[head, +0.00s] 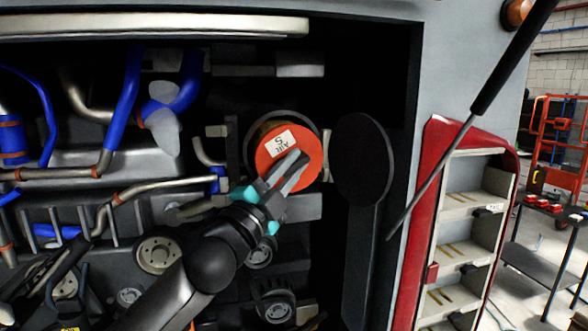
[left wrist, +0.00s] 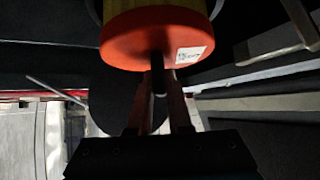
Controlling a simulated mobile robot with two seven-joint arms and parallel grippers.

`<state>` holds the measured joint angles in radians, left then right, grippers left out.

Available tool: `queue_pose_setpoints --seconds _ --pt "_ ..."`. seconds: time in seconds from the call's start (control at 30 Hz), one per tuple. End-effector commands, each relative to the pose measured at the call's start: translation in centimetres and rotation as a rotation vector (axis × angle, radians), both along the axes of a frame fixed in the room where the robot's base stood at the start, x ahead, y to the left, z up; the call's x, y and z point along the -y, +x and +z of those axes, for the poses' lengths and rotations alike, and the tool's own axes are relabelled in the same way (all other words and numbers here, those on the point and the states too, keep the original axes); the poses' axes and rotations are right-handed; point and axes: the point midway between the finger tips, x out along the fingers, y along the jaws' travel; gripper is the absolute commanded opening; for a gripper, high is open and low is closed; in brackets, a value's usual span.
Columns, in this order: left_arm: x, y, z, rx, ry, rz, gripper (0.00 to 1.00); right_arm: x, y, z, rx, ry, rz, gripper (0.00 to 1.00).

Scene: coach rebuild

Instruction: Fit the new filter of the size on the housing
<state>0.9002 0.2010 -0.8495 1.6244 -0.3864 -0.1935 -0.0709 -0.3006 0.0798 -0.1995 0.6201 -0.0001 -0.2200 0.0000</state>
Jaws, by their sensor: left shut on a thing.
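The filter (head: 268,168) has an orange-red end face with a white label that seems to read AIR and S, upside down. Some tan side shows behind the face; the face also shows in the left wrist view (left wrist: 140,45). The dark round rim of the housing (head: 270,114) shows around the filter's upper left; how deep the filter sits in it I cannot tell. My left gripper (head: 296,164) reaches up from below and is shut on a dark stub at the middle of the filter's face. A black round lid (head: 362,158) stands open to the right. My right gripper is not in view.
Blue hoses (head: 124,100) and metal pipes (head: 155,187) crowd the bay to the left. Pulleys (head: 157,253) lie below. A black strut (head: 470,115) slants across at the right, before a red-sided shelf rack (head: 430,190).

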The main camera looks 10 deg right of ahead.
Motion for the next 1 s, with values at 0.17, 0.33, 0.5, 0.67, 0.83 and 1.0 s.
queue_pose_setpoints --seconds 0.17,0.33,0.5,0.67,0.83,1.0 --pt "0.0 0.0 0.2 0.005 -0.001 -0.001 0.0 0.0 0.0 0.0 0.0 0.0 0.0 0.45" --pt "0.0 -0.1 0.2 0.005 -0.001 -0.001 0.0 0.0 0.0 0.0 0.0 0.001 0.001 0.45" --pt "0.0 0.2 0.2 0.005 0.0 0.0 0.0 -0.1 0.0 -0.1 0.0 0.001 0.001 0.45" --pt "0.0 1.0 0.2 0.005 0.0 0.001 0.0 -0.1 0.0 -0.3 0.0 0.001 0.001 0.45" --pt "0.0 1.8 0.2 0.005 0.0 0.0 0.0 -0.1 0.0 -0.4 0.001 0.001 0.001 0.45" --pt "0.0 1.9 0.2 0.006 0.0 -0.001 0.0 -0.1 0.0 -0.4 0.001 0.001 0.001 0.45"
